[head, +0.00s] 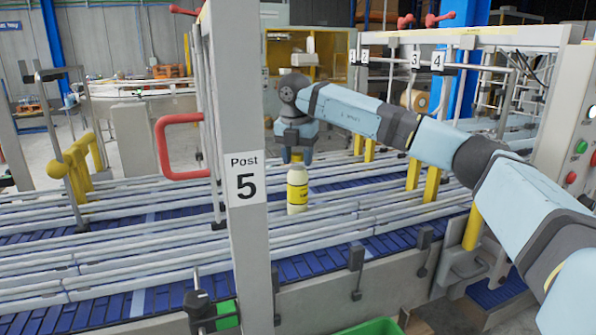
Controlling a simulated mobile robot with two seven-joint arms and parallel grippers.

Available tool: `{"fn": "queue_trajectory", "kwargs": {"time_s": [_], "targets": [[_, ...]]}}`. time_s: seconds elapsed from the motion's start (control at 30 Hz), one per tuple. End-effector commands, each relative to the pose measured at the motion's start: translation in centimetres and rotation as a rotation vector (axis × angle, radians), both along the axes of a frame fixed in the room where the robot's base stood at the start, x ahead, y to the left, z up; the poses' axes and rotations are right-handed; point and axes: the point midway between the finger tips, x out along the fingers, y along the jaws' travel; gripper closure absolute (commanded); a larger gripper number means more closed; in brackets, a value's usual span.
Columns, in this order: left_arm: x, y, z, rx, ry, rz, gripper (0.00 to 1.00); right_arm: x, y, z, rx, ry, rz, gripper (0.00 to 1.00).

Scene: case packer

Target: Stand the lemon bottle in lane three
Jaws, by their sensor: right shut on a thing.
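The lemon bottle (297,190) is cream coloured with a yellow label band. It stands upright among the conveyor lanes (345,213), just right of the post marked 5. My right gripper (297,158) comes down from above and is shut on the top of the bottle. The bottle's base is by the rails, and I cannot tell whether it touches the belt. Number plates 1 to 4 hang from the beam at the upper right; the plate marked 3 (415,59) is right of the bottle. My left gripper is not in view.
The white post marked 5 (246,180) stands close in front, left of the bottle. A red handle (165,148) and yellow posts (433,184) rise around the lanes. White guide rails separate the blue belts. A control panel (580,145) is at the right.

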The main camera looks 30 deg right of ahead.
Motion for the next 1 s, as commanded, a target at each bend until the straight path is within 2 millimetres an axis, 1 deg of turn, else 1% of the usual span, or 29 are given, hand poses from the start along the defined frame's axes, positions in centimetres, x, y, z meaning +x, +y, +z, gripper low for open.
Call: {"fn": "queue_trajectory", "kwargs": {"time_s": [0.17, 0.4, 0.73, 0.77, 0.8, 0.87, 1.0], "targets": [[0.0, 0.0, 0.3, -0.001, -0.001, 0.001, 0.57, 0.0, 0.0, -1.1, 0.000, 0.000, -0.001, 1.00], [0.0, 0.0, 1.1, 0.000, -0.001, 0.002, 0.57, 0.0, 0.0, -4.4, 0.000, 0.000, 0.001, 1.00], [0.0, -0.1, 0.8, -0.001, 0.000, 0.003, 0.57, 0.0, 0.0, -4.9, 0.001, -0.001, 0.000, 1.00], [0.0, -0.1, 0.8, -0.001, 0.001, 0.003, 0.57, 0.0, 0.0, -4.9, 0.001, -0.001, 0.000, 0.50], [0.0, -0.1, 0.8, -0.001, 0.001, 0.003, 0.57, 0.0, 0.0, -4.9, 0.001, -0.001, 0.000, 0.41], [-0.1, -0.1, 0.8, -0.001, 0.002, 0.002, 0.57, 0.0, 0.0, -4.9, 0.001, -0.001, 0.000, 0.28], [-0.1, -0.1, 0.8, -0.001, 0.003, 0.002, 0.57, 0.0, 0.0, -4.8, 0.001, -0.001, 0.000, 0.28]]}}
